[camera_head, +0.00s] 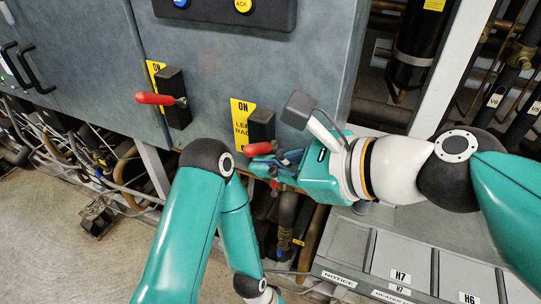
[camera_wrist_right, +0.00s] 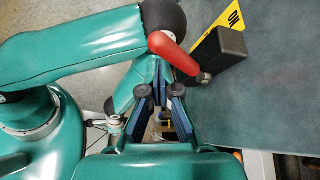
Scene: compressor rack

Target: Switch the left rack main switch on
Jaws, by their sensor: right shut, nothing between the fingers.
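The left rack switch is a black box (camera_head: 261,125) with a red handle (camera_head: 258,148), mounted on the grey cabinet over a yellow label (camera_head: 240,117) reading ON and LEFT RAC, partly covered. The handle points left. My right gripper (camera_head: 262,166) is shut and empty just below the handle; contact cannot be told. In the right wrist view, a red handle (camera_wrist_right: 172,52) on a black box (camera_wrist_right: 222,52) lies just beyond my right fingertips (camera_wrist_right: 160,92), apart from them in the picture. My left arm reaches down past the bottom edge; its gripper is out of view.
A second black switch (camera_head: 173,88) with a red handle and ON label sits to the left. A dark button panel (camera_head: 225,10) is above. Pipes (camera_head: 125,170) run below the cabinet. My left elbow is close to the right gripper.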

